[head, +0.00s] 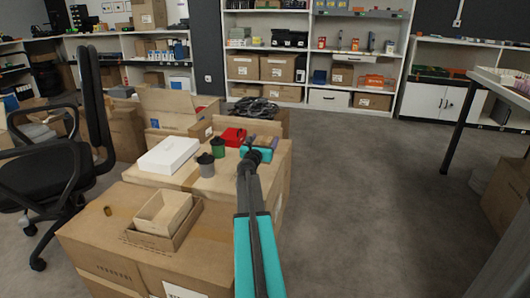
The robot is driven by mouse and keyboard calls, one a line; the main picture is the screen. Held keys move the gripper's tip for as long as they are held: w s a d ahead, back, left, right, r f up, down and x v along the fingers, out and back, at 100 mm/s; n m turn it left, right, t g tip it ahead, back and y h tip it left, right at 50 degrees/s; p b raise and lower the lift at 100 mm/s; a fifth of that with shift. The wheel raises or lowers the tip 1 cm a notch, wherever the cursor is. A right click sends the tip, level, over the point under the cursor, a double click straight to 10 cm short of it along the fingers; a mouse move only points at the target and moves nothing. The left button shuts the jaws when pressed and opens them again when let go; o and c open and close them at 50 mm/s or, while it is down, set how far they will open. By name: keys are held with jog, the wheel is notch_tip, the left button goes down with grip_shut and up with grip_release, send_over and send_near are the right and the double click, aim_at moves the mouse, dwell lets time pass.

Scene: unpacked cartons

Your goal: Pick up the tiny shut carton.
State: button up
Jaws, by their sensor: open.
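A small tan carton (201,131) that looks shut stands toward the back of the carton stack, in front of the open carton and left of a red object. My gripper (262,143) is at the far end of my teal arm, over the back right part of the stack. It is open, and I see nothing held in it. It is to the right of the small carton and apart from it. My arm hides part of the stack's right side.
A white box (168,155), a grey canister (206,165) and a green canister (218,147) stand on the stack, left of my gripper. The red object (232,136) is close to it. An open tray-like box (163,213) is nearer. An office chair (60,150) stands left; floor (370,200) is clear right.

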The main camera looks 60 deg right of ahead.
dwell(0.6)
jog(key=c, duration=1.7)
jog(key=shift+o, duration=0.2)
jog(key=shift+r, duration=0.15)
jog(key=shift+r+p, duration=2.95)
jog(key=shift+r, duration=1.95)
